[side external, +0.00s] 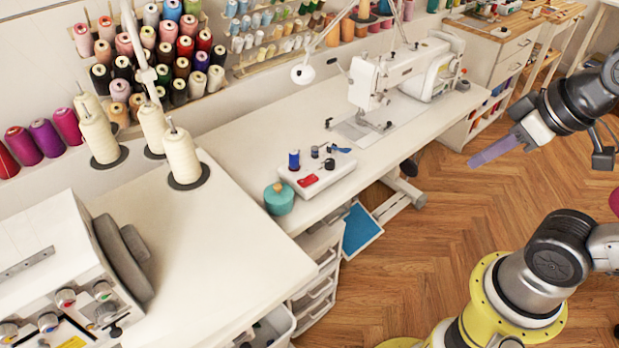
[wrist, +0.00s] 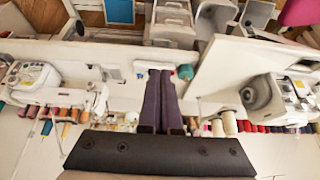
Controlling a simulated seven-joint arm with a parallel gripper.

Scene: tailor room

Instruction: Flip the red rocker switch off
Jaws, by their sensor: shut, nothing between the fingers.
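The red rocker switch (side external: 307,181) is on the front part of a small white box (side external: 326,181) near the front edge of the sewing table. A blue thread spool and small dark parts sit on the box top. My gripper (side external: 474,162) is shut and empty, with its purple fingers in the air to the right of the table, well apart from the box. In the wrist view my closed fingers (wrist: 160,73) overlap part of the white box (wrist: 146,65). I cannot make out the switch there or tell its position.
A teal round jar (side external: 279,199) stands next to the box at its left. A sewing machine (side external: 400,75) stands behind and right of it. Large cream spools (side external: 182,155) and a serger (side external: 70,270) are at left. Open floor lies between my gripper and the table.

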